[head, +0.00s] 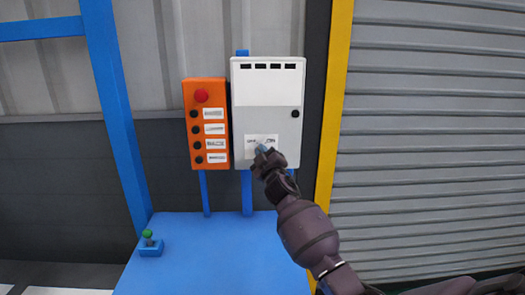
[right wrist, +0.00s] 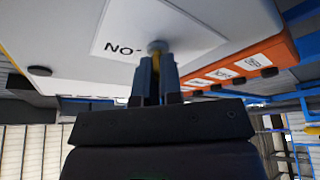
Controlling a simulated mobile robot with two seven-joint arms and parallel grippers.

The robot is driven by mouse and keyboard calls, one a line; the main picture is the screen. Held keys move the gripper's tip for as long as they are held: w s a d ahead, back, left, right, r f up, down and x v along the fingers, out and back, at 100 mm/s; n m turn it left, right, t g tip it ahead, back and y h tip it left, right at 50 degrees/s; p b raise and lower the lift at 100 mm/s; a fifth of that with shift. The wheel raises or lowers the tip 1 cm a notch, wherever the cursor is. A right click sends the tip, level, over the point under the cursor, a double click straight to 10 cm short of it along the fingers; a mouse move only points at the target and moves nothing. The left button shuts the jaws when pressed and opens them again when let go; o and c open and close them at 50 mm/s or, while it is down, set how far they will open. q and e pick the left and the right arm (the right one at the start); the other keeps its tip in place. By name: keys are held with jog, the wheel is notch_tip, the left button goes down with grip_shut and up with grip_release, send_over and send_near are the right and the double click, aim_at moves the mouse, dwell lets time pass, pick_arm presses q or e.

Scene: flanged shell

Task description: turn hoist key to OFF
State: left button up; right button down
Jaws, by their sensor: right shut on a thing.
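The hoist key (head: 261,148) is on the lower front of a grey-white control box (head: 265,115), over a white label (head: 252,140). My right gripper (head: 264,153) reaches up to it from below right and is shut on it. The right wrist view shows the two fingers (right wrist: 157,78) closed around the key, with its round end (right wrist: 157,46) against the label. Letters that look like "NO" show left of the key in that view. The fingers hide most of the key, so its exact angle is unclear. My left gripper is in neither view.
An orange button box (head: 205,125) with a red button (head: 201,96) hangs close left of the control box. A yellow post (head: 333,100) and a ribbed shutter (head: 435,130) stand right.

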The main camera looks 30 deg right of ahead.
jog(key=shift+r, duration=0.1)
jog(key=c, duration=1.3)
grip_release()
jog(key=v, duration=1)
jog(key=shift+s+a+f+b, duration=0.15)
jog(key=shift+s+f+b, duration=0.05)
jog(key=shift+s+b, duration=0.15)
jog(key=shift+s, duration=0.1)
